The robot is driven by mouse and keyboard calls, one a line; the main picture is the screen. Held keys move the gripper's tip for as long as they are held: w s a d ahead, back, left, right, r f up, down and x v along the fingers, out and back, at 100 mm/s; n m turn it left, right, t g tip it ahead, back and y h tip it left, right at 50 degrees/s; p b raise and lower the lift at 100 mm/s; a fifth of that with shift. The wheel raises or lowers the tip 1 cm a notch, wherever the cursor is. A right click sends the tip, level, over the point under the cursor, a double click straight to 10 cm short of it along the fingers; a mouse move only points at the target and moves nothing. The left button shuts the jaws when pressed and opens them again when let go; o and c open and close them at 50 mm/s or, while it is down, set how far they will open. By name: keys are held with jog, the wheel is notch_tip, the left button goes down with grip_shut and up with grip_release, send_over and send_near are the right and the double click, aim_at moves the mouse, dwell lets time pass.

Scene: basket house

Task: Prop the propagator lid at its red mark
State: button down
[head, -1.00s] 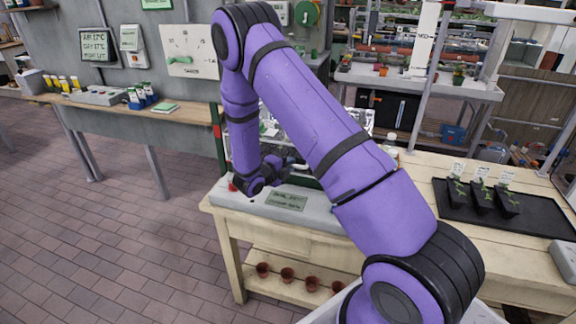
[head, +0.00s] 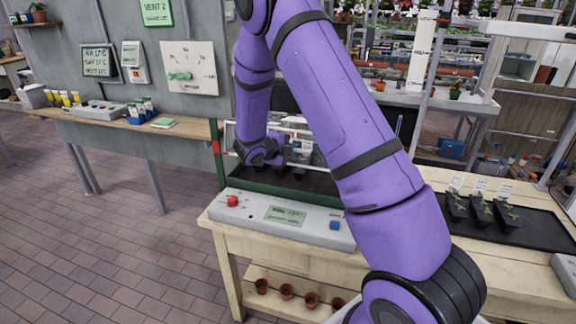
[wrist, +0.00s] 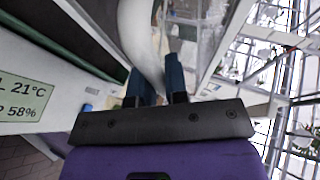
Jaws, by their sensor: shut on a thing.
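The propagator's clear lid (head: 300,130) stands raised and tilted above the dark green tray (head: 270,188) on the wooden bench. A dark green upright post with a red mark (head: 216,146) is at the tray's left, beside the lid's left side. My arm hides the lid's right part in the head view.
A grey control box (head: 285,215) with a red knob, a display and a blue button sits in front of the tray. A black tray of seedlings (head: 500,222) lies on the bench at right. Small terracotta pots (head: 286,291) stand on the lower shelf.

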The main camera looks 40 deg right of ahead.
aim_at(297, 137)
jog(key=r, duration=0.1)
jog(key=d+r, duration=0.1)
jog(key=w+r, duration=0.1)
jog(key=shift+w+d+r, duration=0.1)
jog(key=shift+d+r, duration=0.1)
jog(key=shift+r, duration=0.15)
jog(key=c, duration=1.1)
grip_release()
jog(key=shift+c, duration=0.2)
jog(key=shift+a, duration=0.1)
jog(key=v, duration=1)
jog(key=shift+a, duration=0.3)
jog(key=shift+r, duration=0.1)
